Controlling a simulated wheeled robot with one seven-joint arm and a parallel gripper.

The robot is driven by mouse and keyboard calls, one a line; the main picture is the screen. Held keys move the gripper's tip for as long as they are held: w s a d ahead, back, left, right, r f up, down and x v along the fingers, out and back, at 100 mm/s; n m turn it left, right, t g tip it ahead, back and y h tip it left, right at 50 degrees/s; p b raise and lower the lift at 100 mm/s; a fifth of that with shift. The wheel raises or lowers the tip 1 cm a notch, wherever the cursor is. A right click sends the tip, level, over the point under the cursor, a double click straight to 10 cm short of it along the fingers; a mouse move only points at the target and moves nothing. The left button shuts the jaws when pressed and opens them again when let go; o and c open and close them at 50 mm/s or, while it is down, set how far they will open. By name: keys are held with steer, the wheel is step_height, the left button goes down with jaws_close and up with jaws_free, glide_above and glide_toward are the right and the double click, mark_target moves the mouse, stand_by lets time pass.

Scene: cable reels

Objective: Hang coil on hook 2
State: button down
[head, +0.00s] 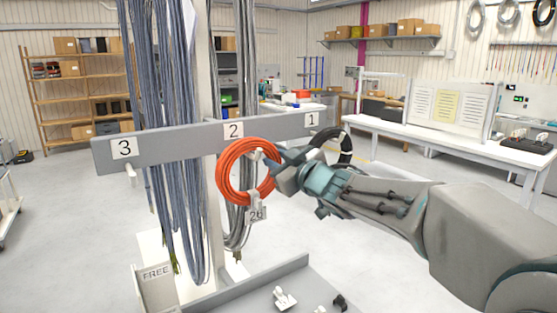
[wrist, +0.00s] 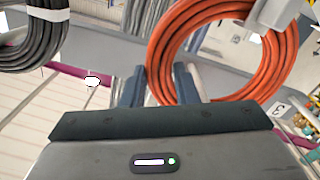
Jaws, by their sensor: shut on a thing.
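An orange coil (head: 222,172) hangs upright in front of the grey rail, below the label 2 (head: 233,131). A tag (head: 256,214) hangs at its bottom. My gripper (head: 275,160) is shut on the coil's right side. In the wrist view the coil (wrist: 285,65) rises at upper right, and its near edge passes between my fingers (wrist: 162,88). A small pale piece (head: 257,154), perhaps hook 2, shows at the coil's upper right. I cannot tell whether the coil is around it or in front of it.
The grey rail (head: 180,141) carries labels 3 (head: 122,148) and 1 (head: 311,119). A black coil (head: 346,148) hangs near label 1, close behind my gripper. Long grey-blue cables (head: 170,80) hang left of the orange coil. A grey tray (head: 240,285) with small parts lies below.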

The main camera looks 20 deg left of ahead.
steer(key=shift+r, duration=0.1)
steer(key=shift+c, duration=2.1)
jaws_free()
steer(key=shift+d, duration=0.1)
steer(key=p+v, duration=0.1)
steer(key=v, duration=0.9)
steer(key=shift+s+d+p, duration=0.25)
steer(key=shift+s+p, duration=0.1)
